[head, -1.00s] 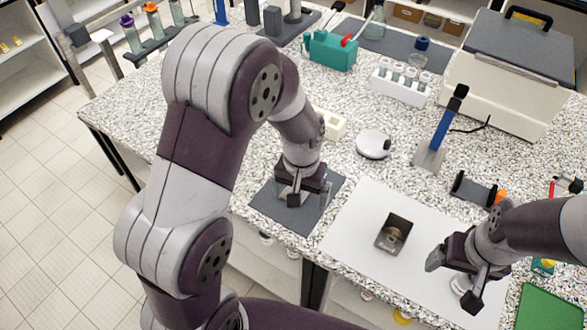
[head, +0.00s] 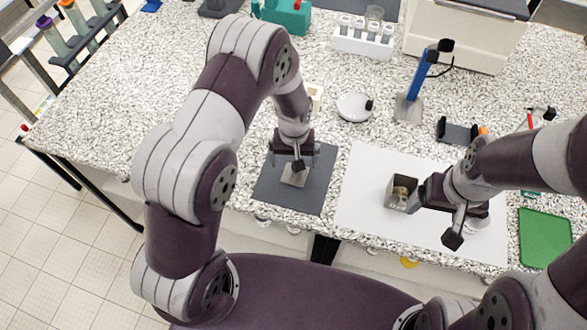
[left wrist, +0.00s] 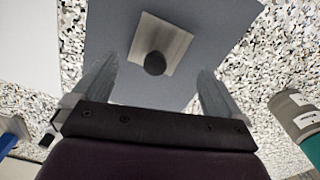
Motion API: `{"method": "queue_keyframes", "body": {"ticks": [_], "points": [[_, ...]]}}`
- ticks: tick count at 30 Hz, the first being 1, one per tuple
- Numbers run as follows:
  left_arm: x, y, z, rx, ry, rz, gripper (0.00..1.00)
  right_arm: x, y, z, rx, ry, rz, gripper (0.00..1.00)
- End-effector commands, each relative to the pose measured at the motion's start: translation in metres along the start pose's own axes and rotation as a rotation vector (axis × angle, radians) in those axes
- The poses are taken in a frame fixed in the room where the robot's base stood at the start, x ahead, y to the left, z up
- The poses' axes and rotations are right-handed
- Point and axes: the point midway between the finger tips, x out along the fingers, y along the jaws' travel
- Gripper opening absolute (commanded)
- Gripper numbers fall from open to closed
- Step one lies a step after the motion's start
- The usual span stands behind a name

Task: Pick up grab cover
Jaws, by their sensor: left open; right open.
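The cover is a square, light metal plate (head: 293,179) with a dark round knob, lying on a dark grey mat (head: 324,185). In the left wrist view, the cover (left wrist: 174,42) and its knob lie ahead of the fingers, roughly between their lines. My left gripper (head: 292,163) points down over the mat, open and empty. Its two fingers (left wrist: 157,92) stand wide apart and do not touch the cover. My right gripper (head: 440,200) is over the white mat, close beside an open metal box (head: 402,204). It is open; its fingers are partly hidden.
The white mat (head: 365,170) lies right of the grey one. A white round dish (head: 354,107), a blue stand (head: 415,85) and a white tube rack (head: 361,43) stand behind. A green mat (head: 544,236) lies at right. The counter left of the grey mat is clear.

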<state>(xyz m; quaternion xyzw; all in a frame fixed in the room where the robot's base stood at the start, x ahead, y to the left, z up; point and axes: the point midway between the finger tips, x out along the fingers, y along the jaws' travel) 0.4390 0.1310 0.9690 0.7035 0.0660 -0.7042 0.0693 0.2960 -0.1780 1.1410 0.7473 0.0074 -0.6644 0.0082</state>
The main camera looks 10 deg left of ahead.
Motion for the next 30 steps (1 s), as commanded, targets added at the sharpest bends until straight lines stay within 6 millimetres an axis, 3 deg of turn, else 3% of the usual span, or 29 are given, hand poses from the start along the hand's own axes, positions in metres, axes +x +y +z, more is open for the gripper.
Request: {"method": "queue_keyframes", "body": {"ticks": [2, 6, 12, 13, 14, 18, 30], "points": [[0.01, 0.003, 0.002, 0.002, -0.005, -0.002, 1.0, -0.015, 0.0, -0.002, 0.0, 0.001, 0.0, 0.84], [0.03, 0.002, 0.001, 0.001, -0.002, -0.001, 1.0, -0.015, 0.0, -0.002, 0.0, 0.0, 0.0, 0.84], [0.034, 0.002, 0.0, 0.001, 0.0, 0.0, 1.0, -0.014, 0.0, -0.002, 0.0, 0.0, 0.0, 0.84], [0.033, 0.002, 0.0, 0.001, 0.0, 0.0, 0.97, -0.014, 0.0, -0.002, 0.0, 0.0, 0.0, 0.84], [0.033, 0.002, 0.0, 0.001, 0.0, 0.0, 0.87, -0.014, 0.0, -0.002, 0.0, 0.0, 0.0, 0.84], [0.033, 0.002, 0.0, 0.001, 0.0, 0.0, 0.41, -0.014, 0.0, -0.002, 0.0, 0.0, 0.0, 0.84], [0.031, 0.003, 0.0, 0.001, 0.001, 0.001, 0.39, -0.012, 0.0, -0.002, 0.0, 0.0, 0.0, 0.84]]}}
